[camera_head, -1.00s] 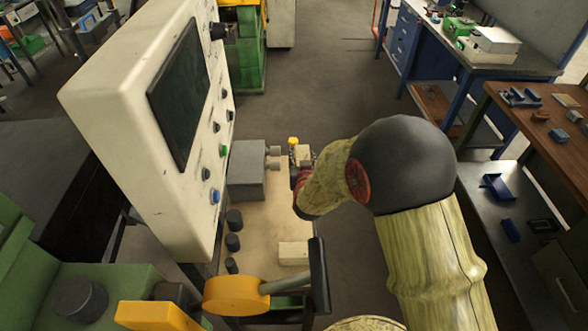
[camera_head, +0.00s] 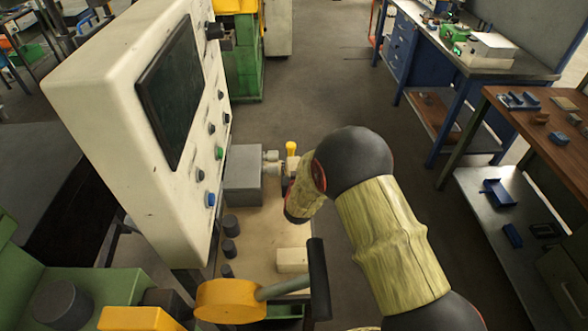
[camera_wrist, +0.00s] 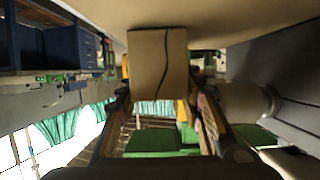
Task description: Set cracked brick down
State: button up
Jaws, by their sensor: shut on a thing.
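The cracked brick (camera_wrist: 157,64) is a pale beige block with a dark, wavy crack down its face in the wrist view. My gripper (camera_wrist: 158,92) is shut on it, with one finger on each side. A pale beige surface (camera_wrist: 215,18) shows right beside the brick in that view; I cannot tell whether they touch. In the head view the wrist end of my arm is over the far right edge of the beige tabletop (camera_head: 262,222), beside a grey block.
Another pale block (camera_head: 292,260) lies on the near part of the tabletop. A grey box (camera_head: 243,175), dark knobs (camera_head: 231,226) and a yellow-topped fitting (camera_head: 291,148) stand around. A white control panel (camera_head: 130,130) rises at left. A black-handled lever (camera_head: 318,278) is in front.

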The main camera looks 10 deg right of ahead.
jog(key=o, duration=0.9)
jog(key=shift+f, duration=0.15)
jog(key=shift+o, duration=1.1)
